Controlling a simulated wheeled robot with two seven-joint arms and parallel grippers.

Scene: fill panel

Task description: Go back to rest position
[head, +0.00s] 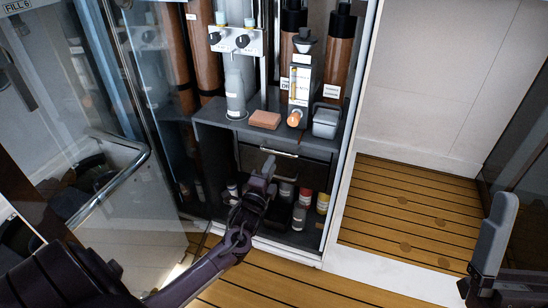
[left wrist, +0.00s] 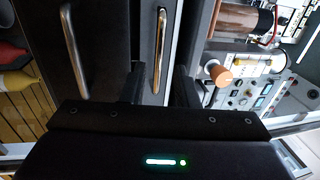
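My left gripper (head: 264,172) is in front of the lower part of the open cabinet, just below and left of a metal bar handle (head: 280,152) on a dark drawer front. In the left wrist view its two dark fingers (left wrist: 160,88) stand apart, with the handle (left wrist: 160,50) showing between them. I see nothing held, and I cannot tell how far the handle is from the fingertips. Part of my right gripper (head: 492,240) shows at the right edge of the head view as an upright grey finger; its opening is hidden.
A glass door (head: 125,190) with a bar handle stands open at left. The cabinet shelf holds a grey bottle (head: 236,95), a brown block (head: 265,120) and a grey container (head: 326,122). Several small bottles (head: 300,212) stand below. The slatted wooden floor (head: 400,210) at right is clear.

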